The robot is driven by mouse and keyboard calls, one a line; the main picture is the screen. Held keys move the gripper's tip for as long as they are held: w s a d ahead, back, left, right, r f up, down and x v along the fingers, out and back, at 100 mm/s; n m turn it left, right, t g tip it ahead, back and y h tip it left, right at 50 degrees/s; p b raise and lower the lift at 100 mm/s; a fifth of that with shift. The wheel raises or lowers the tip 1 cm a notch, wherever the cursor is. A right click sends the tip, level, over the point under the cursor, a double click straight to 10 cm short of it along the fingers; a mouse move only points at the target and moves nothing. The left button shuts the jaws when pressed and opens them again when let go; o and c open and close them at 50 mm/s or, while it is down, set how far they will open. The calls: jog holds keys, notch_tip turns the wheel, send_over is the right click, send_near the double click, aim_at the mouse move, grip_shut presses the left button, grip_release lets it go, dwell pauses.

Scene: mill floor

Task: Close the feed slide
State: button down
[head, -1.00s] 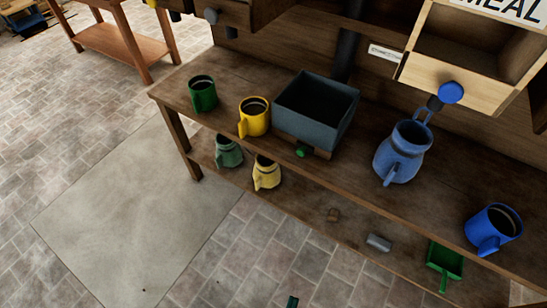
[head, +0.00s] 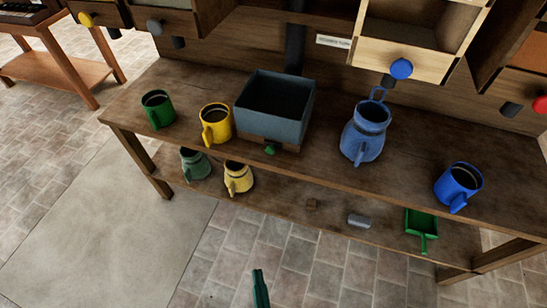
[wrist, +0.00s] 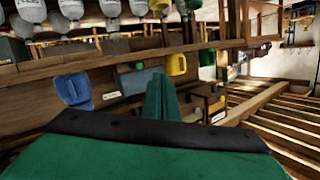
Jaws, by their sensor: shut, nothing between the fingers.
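A dark grey open-topped box (head: 275,105) stands on the bench, with a small green knob (head: 270,149) on a wooden piece low on its front. I cannot tell for certain which part is the feed slide or how far out it is. The grey box (wrist: 135,80) and green knob (wrist: 139,66) also show in the wrist view. My gripper (head: 261,285) is low in the head view, in front of the bench and apart from the box. Its green fingers (wrist: 161,97) are together and empty in the wrist view.
A green mug (head: 157,109) and a yellow mug (head: 215,124) stand left of the box; a blue jug (head: 366,133) and a blue mug (head: 458,187) stand right. The lower shelf (head: 285,193) holds jugs and a green scoop (head: 421,223). Knobbed bins hang above. Floor in front is clear.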

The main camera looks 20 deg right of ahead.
jog(key=w+d+f+m+h, duration=0.1)
jog(key=w+d+m, duration=0.3)
jog(key=w, duration=0.3)
jog(key=w+d+m+h, duration=0.2)
jog(key=w+d+m, duration=0.15)
jog(key=w, duration=0.45)
jog(key=m+h, duration=0.2)
jog(key=m, duration=0.5)
send_near(278, 145)
jog(key=d, duration=0.3)
jog(key=w+d, duration=0.1)
jog(key=d, duration=0.1)
jog(key=shift+w+r, duration=0.1)
jog(key=shift+r, duration=0.25)
jog(key=shift+w+a+f, duration=0.3)
jog(key=shift+w+a, duration=0.2)
jog(key=shift+a, duration=0.15)
jog(key=shift+w+a+f, duration=0.25)
jog(key=shift+w+a, duration=0.35)
jog(key=shift+a, duration=0.35)
jog(key=shift+w, duration=0.15)
